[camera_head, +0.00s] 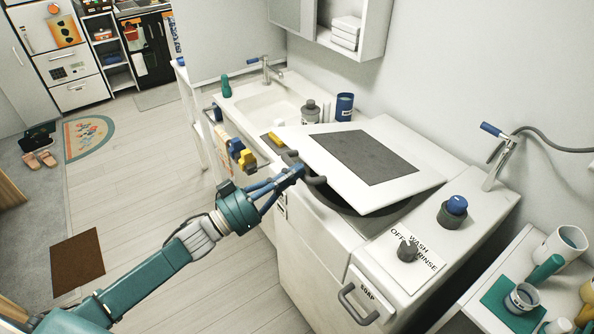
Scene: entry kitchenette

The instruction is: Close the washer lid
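The washer lid (407,168) is a white panel with a dark grey window. It lies slightly tilted over the washer (322,245), with a dark gap under its front and right edges, so it is partly open. A dark handle (317,181) is at the lid's front edge. My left gripper (297,172) reaches in from the lower left, its blue fingers at the handle. The fingertips overlap the handle in the picture; I cannot tell whether they grip it or only touch it. My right gripper is not in view.
A tap (497,165) stands behind. A sink (262,105) with bottles and a blue can (344,107) is at the left.

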